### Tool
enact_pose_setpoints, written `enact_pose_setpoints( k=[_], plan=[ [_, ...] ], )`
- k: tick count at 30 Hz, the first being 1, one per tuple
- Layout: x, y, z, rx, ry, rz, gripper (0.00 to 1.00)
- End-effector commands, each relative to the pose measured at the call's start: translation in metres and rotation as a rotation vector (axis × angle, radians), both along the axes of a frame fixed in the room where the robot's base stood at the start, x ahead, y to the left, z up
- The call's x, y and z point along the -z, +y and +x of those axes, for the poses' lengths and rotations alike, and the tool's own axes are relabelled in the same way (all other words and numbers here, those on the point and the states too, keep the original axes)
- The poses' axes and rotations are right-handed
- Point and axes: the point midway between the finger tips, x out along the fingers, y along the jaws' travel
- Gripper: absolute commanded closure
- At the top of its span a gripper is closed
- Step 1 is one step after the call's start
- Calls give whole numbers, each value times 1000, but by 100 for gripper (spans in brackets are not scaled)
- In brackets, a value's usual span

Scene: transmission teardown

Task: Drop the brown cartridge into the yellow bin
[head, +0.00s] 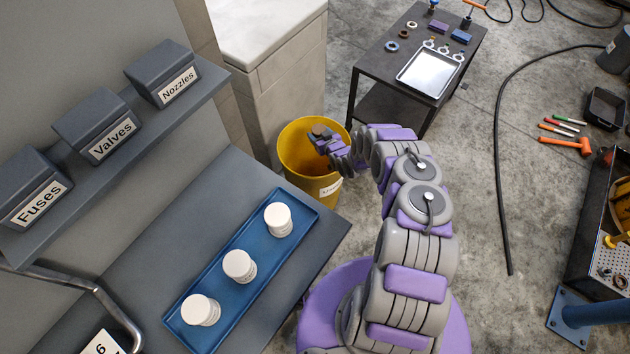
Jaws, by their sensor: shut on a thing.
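The yellow bin (293,153) stands on the floor beyond the bench, with a white label on its front. My arm reaches out over it from the right. My gripper (321,137) is over the bin's opening, inside the outline of its rim in this view. It is shut on a small brown cartridge (318,130), of which only the top shows. My gripper's fingers hide the rest of it. I cannot tell how high the cartridge is above the rim.
A blue tray (243,292) with white canisters lies on the grey bench (150,240). Fuses, Valves and Nozzles boxes stand on the shelf (130,130). A pale cabinet (275,60) is behind the bin. A dark table (390,75) with a metal tray stands at the back.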

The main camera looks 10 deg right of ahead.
Motion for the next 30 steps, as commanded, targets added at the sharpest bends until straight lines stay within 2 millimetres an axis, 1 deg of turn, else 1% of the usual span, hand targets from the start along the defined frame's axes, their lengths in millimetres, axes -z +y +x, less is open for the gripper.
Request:
enact_pose_setpoints(
  k=[3, 9, 10, 18, 19, 26, 30],
  plan=[
    [4, 0, 0, 0, 0, 0, 68],
    [4, 0, 0, 0, 0, 0, 68],
    [4, 0, 0, 0, 0, 0, 34],
    [4, 0, 0, 0, 1, 0, 8],
    [4, 0, 0, 0, 1, 0, 6],
    [4, 0, 0, 0, 1, 0, 6],
    [2, -2, -5, 0, 3, -1, 6]
  ],
)
